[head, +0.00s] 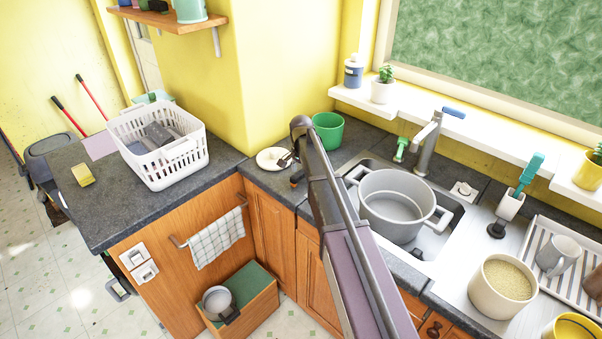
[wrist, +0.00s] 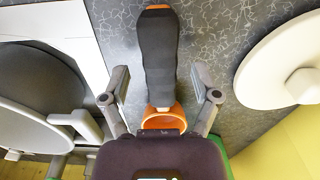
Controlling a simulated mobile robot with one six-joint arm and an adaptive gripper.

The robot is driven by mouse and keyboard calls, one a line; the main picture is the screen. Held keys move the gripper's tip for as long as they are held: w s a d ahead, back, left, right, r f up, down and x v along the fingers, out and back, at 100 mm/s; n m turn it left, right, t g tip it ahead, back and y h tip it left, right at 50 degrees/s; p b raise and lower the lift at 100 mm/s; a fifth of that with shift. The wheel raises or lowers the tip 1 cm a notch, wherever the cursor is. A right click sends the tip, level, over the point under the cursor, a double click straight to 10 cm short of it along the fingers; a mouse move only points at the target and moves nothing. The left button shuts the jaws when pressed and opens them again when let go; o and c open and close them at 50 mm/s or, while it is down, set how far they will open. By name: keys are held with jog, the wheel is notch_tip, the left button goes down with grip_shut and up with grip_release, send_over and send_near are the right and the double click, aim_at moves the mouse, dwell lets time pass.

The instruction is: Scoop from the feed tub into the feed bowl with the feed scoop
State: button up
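The feed scoop has a dark handle (wrist: 158,60) and an orange end (wrist: 160,120); it lies on the dark counter in the wrist view. My gripper (wrist: 161,92) is open, with one finger on each side of the scoop and gaps between. In the head view my gripper (head: 289,161) is at the counter left of the sink, and my arm hides most of the scoop. A cream tub of grain (head: 490,300), apparently the feed tub, stands right of the sink. A yellow bowl (head: 556,334) is cut off at the lower right; I cannot tell whether it is the feed bowl.
A white round lid or plate (head: 270,153) lies close to my gripper and shows at right in the wrist view (wrist: 270,65). A green bucket (head: 328,133) stands behind. A grey pot (head: 375,215) sits in the sink. A white basket (head: 165,165) stands on the left counter.

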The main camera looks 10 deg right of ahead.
grip_shut()
jog(key=shift+r, duration=0.2)
jog(key=shift+r+p, duration=3.3)
jog(key=shift+p, duration=0.2)
